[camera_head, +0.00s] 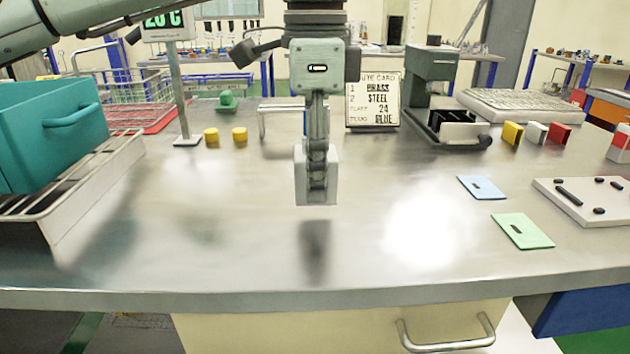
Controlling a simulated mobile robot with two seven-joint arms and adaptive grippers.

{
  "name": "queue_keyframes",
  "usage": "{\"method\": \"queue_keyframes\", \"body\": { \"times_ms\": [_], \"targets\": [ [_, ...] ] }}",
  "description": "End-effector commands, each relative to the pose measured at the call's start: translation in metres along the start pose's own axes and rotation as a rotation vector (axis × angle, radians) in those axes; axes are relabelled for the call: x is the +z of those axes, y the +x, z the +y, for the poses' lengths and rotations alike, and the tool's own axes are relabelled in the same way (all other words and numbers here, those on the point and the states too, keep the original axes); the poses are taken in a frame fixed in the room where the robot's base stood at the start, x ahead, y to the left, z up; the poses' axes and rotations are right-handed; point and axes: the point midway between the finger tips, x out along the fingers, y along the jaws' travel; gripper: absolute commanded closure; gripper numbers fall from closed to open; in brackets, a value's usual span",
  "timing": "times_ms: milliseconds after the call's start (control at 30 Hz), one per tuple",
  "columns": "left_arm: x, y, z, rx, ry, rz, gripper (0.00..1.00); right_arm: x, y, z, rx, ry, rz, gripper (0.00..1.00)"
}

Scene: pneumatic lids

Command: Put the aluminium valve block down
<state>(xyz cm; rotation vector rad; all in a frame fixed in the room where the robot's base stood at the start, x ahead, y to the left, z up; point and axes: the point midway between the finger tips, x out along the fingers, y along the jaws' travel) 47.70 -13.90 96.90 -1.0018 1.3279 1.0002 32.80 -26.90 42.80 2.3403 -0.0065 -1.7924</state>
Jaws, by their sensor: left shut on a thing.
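The aluminium valve block (302,187) is a pale grey block in the middle of the head view. My left gripper (317,170) comes down from above and is shut on it, its fingers in front of part of the block. The block hangs upright above the steel worktop (200,245). A dark shadow or reflection lies on the top below it, and a gap shows between them. My right gripper is not in view.
A teal bin (50,145) stands on a rack at left. Two yellow cylinders (240,134) and a card sign (372,112) stand behind. At right lie a blue plate (482,187), a green plate (522,231) and a white board (590,208). The front middle is clear.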

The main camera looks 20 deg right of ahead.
Motion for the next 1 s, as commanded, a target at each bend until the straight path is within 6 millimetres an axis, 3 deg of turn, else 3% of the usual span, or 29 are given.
{"method": "queue_keyframes", "body": {
  "times_ms": [167, 600, 633, 800, 1000],
  "targets": [
    [0.000, 0.023, 0.001, 0.000, 0.001, 0.001, 1.00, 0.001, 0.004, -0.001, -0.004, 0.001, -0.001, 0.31],
    [0.000, 0.028, 0.000, -0.001, 0.000, 0.001, 1.00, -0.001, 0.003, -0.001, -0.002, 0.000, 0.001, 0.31],
    [0.000, 0.028, 0.000, 0.000, 0.000, 0.000, 0.54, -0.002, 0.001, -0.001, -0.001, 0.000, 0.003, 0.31],
    [0.000, 0.028, 0.000, 0.000, 0.000, 0.000, 0.35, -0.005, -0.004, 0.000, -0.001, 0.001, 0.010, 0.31],
    [0.000, 0.028, 0.000, 0.000, 0.000, 0.000, 0.35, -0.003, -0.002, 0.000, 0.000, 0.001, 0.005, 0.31]
  ]
}}
